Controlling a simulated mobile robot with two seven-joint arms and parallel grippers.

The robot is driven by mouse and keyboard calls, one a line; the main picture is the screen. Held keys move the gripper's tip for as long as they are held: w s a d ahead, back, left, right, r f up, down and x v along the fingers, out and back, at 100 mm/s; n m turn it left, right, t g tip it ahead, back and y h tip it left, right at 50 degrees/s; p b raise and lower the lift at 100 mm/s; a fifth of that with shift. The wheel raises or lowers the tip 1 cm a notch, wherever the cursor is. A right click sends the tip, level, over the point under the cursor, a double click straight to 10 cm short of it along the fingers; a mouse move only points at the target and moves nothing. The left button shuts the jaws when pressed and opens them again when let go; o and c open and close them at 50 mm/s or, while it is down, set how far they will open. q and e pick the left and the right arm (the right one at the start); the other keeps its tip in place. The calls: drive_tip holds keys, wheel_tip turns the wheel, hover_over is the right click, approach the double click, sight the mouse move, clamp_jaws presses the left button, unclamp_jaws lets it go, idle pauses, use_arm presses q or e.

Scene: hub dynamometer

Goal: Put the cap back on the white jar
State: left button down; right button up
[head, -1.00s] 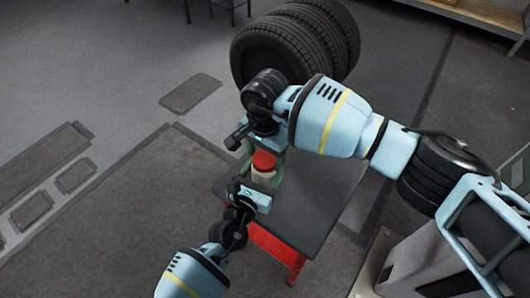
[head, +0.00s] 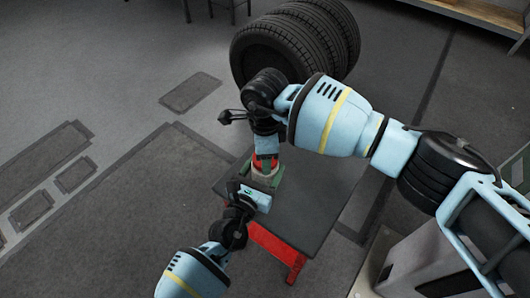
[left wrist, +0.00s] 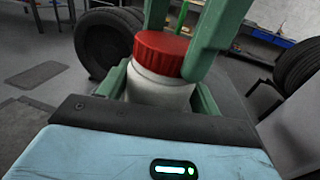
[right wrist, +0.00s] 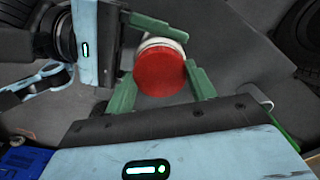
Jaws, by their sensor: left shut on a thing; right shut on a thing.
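The white jar (left wrist: 160,90) stands upright between the green fingers of my left gripper (head: 264,181), which is shut on it. The ribbed red cap (left wrist: 161,54) sits on the jar's mouth and looks about level; I cannot tell how tightly it is seated. My right gripper (right wrist: 162,82) comes from above with its green fingers on either side of the cap and is shut on it. The cap's round top (right wrist: 160,71) faces the right wrist camera. In the head view, my right gripper hides most of the cap and jar.
A small dark-topped table (head: 302,205) with a red frame is beneath the grippers. Several black tyres (head: 290,42) stand close behind it. The grey floor to the left is open.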

drive_tip(key=m, duration=0.6)
drive_tip(key=shift+m, duration=0.3)
drive_tip(key=m, duration=0.4)
drive_tip(key=shift+m, duration=0.4)
drive_tip(key=o, duration=1.1)
drive_tip(key=shift+o, duration=0.2)
wheel_tip(320, 180, up, 12)
use_arm(q)
drive_tip(key=shift+c, duration=1.2)
unclamp_jaws()
